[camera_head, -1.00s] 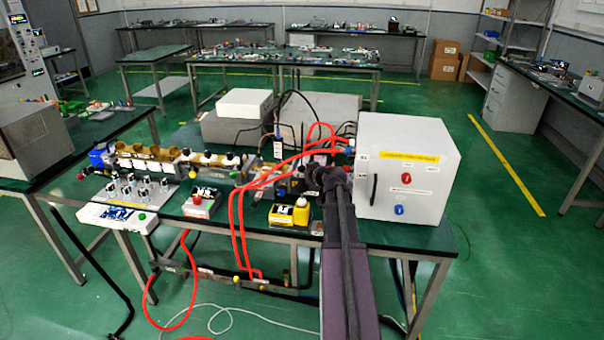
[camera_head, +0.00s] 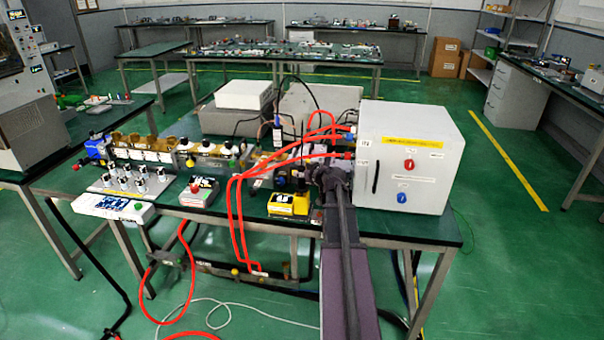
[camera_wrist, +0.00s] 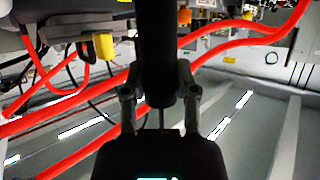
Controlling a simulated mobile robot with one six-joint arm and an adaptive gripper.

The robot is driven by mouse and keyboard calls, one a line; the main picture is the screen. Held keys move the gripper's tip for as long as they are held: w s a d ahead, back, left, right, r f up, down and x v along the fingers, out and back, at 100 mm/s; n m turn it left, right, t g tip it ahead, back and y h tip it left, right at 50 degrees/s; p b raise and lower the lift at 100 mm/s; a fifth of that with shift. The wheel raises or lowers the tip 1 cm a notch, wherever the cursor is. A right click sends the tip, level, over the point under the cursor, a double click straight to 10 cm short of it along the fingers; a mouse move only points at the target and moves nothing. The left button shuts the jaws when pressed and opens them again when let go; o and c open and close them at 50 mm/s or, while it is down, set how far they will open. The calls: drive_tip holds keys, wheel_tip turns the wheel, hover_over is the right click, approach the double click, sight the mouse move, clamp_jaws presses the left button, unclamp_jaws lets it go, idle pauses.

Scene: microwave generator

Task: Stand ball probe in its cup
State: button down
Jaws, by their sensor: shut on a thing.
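A thick black cylinder, which looks like the ball probe (camera_wrist: 157,45), stands large in the middle of the wrist view. My gripper (camera_wrist: 160,95) is shut on it, with one finger on each side near the cylinder's end. The ball itself cannot be made out. In the head view my gripper is at the end of my dark arm, just left of the white cabinet, and the arm hides most of it and what it holds. I cannot pick out the probe's cup in either view.
A white cabinet (camera_head: 408,160) stands right of my arm. Red hoses (camera_head: 238,215) loop left of it and cross the wrist view too. A yellow box (camera_head: 288,203), a red-topped box (camera_head: 199,192) and a knob panel (camera_head: 125,190) line the table's front.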

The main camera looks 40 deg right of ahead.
drive_tip(key=shift+f+b, duration=0.3)
drive_tip(key=shift+f, duration=0.1)
drive_tip(key=shift+c, duration=1.5)
unclamp_jaws()
drive_tip(key=shift+r, duration=0.2)
wheel_tip(320, 180, up, 14)
drive_tip(key=f+p, duration=0.1)
drive_tip(key=p, duration=1.3)
drive_tip(key=w+d+r+p, duration=0.4)
drive_tip(key=w+r+p, duration=0.5)
drive_tip(key=w+r, duration=0.1)
drive_tip(key=shift+w, duration=0.7)
